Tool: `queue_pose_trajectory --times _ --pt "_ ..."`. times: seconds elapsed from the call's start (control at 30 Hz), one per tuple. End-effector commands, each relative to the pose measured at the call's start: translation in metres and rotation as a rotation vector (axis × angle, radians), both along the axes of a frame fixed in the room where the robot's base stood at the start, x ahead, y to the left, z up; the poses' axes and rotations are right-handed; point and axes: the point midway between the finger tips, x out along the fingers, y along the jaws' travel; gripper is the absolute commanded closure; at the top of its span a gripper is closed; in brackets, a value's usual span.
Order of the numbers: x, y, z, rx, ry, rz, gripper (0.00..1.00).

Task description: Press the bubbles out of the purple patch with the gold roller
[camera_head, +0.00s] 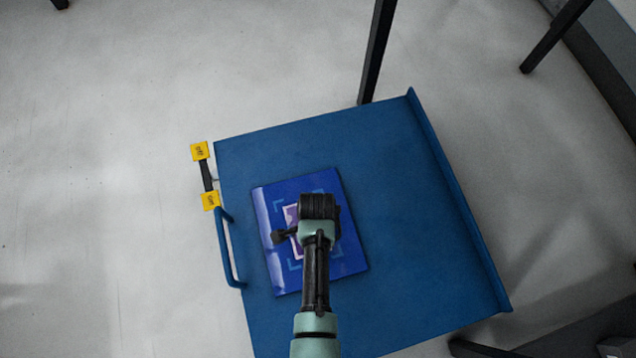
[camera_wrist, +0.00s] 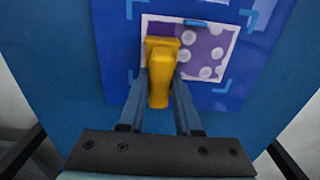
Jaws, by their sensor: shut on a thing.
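My gripper (camera_wrist: 160,88) is shut on the gold roller (camera_wrist: 159,72), its fingers on either side of the handle in the wrist view. The roller's wide head lies over the left part of the purple patch (camera_wrist: 205,42); I cannot tell whether it touches. The patch has a pale border, and several pale round bubbles (camera_wrist: 215,53) show on its middle and right. A small blue tab (camera_wrist: 196,22) sits at its far edge. In the head view my arm covers most of the patch (camera_head: 291,217) and hides the roller.
The patch is on a shiny blue panel (camera_head: 349,262) with light blue corner marks. The panel lies on a blue cart top (camera_head: 400,190) with a raised right edge and a left handle (camera_head: 228,255). A black bar with yellow tags (camera_head: 200,151) is at the left edge. The cart's right side is clear.

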Motion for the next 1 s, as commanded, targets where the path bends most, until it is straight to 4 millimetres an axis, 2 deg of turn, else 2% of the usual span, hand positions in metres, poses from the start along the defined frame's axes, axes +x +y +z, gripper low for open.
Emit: queue_pose_trajectory --times 0.2,0.63,1.0 --pt "0.014 0.004 -0.002 -0.001 -0.001 0.001 1.00" --pt "0.016 0.005 -0.002 0.000 0.001 0.000 1.00" --pt "0.035 0.011 -0.001 -0.001 0.002 0.000 1.00"
